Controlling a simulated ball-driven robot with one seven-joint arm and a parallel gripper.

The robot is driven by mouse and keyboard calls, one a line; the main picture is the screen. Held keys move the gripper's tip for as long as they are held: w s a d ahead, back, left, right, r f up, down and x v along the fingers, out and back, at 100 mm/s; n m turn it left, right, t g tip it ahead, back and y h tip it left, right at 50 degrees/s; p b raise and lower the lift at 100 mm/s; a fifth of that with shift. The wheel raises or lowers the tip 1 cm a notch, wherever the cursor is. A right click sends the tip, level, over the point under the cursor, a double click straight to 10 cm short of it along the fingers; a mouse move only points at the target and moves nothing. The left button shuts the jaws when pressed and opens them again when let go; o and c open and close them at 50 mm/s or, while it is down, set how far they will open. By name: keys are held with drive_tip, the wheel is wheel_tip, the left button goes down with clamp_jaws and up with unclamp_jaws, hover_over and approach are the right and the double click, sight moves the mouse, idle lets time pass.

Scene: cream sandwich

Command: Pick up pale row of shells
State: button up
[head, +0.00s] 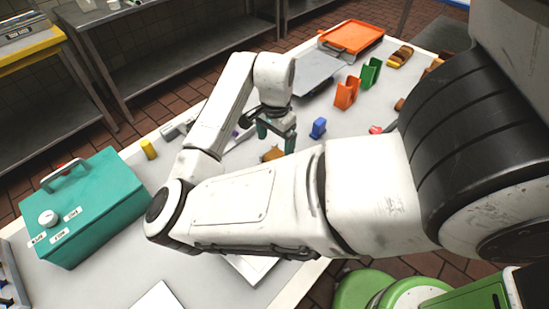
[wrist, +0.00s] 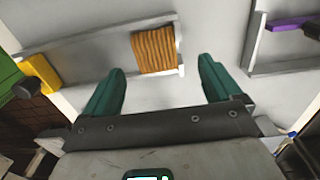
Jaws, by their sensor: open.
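A tan-orange ridged block (wrist: 154,49), which looks like the pale row of shells, lies in a shallow grey holder (wrist: 95,60) in the wrist view. In the head view a small part of the row (head: 273,154) shows below my gripper, partly hidden by my arm. My gripper (head: 276,138) is open and empty above the table. In the wrist view its teal fingers (wrist: 161,68) are spread wide, and the row lies beyond and between their tips. The height of the fingers above the row is hard to tell.
A teal box (head: 105,205) stands on the left and a yellow block (head: 148,149) near it. A blue block (head: 318,128), an orange holder (head: 346,93) and a green holder (head: 370,72) stand to the right. An orange tray (head: 352,37) is at the back.

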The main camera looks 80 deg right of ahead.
sight(277, 155)
drive_tip(key=shift+s+a+f+p, duration=0.15)
drive_tip(key=shift+f+p, duration=0.2)
drive_tip(key=shift+f, duration=1.05)
drive_tip(key=shift+s+f+p, duration=0.1)
drive_tip(key=shift+f+p, duration=0.2)
drive_tip(key=shift+f, duration=1.05)
drive_tip(key=c, duration=1.1)
drive_tip(key=shift+c, duration=0.2)
